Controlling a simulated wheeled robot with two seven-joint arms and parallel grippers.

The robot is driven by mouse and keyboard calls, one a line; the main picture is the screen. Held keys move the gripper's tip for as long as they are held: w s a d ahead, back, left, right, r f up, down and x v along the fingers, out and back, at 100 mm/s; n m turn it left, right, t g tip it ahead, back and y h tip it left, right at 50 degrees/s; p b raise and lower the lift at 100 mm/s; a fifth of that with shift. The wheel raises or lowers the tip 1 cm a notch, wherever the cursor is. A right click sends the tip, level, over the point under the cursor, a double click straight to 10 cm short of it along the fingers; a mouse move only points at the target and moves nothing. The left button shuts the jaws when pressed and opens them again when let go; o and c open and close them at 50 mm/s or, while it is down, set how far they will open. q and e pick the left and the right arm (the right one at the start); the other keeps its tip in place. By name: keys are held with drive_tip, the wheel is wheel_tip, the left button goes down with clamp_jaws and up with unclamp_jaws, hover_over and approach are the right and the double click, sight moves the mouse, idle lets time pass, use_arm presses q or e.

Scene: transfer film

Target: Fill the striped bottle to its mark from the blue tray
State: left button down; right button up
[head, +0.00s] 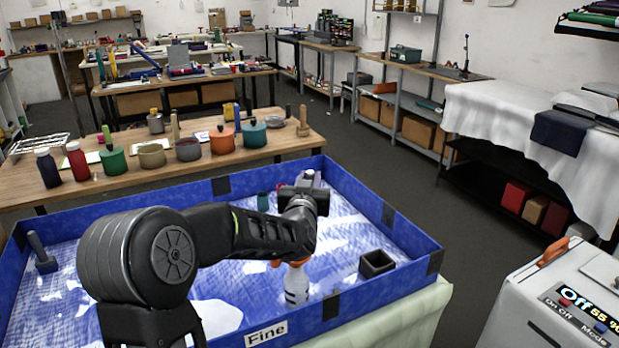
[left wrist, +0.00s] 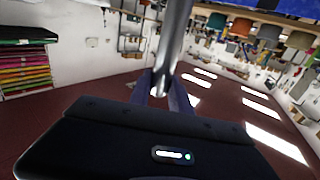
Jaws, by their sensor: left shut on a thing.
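The blue tray (head: 400,232), labelled "Fine", has a rippled blue and white surface inside. My left arm reaches across it, and my left gripper (head: 309,181) is over the far part of the tray. In the left wrist view the gripper (left wrist: 166,92) is shut on a silver metal rod (left wrist: 172,50); its far end is out of view. My right gripper is not in view.
A black square cup (head: 376,263) and a small teal container (head: 263,202) are in the tray. A dark handled tool (head: 41,254) is at its left. Pots and bottles line the wooden table (head: 225,171) behind. A white machine (head: 565,290) stands at the right.

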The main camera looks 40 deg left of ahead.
use_arm(q)
drive_tip(key=s+a+f+n+t+y+b, duration=0.1)
drive_tip(key=s+a+f+n+y+b, duration=0.2)
drive_tip(key=s+a+n+b, duration=0.5)
drive_tip(key=a+f+n+b, duration=0.1)
drive_tip(key=n+b, duration=0.2)
drive_tip(key=b, duration=0.1)
drive_tip(key=shift+s+n, duration=0.35)
drive_tip(key=shift+n, duration=0.05)
idle(2.0)
drive_tip(key=shift+d, duration=0.1)
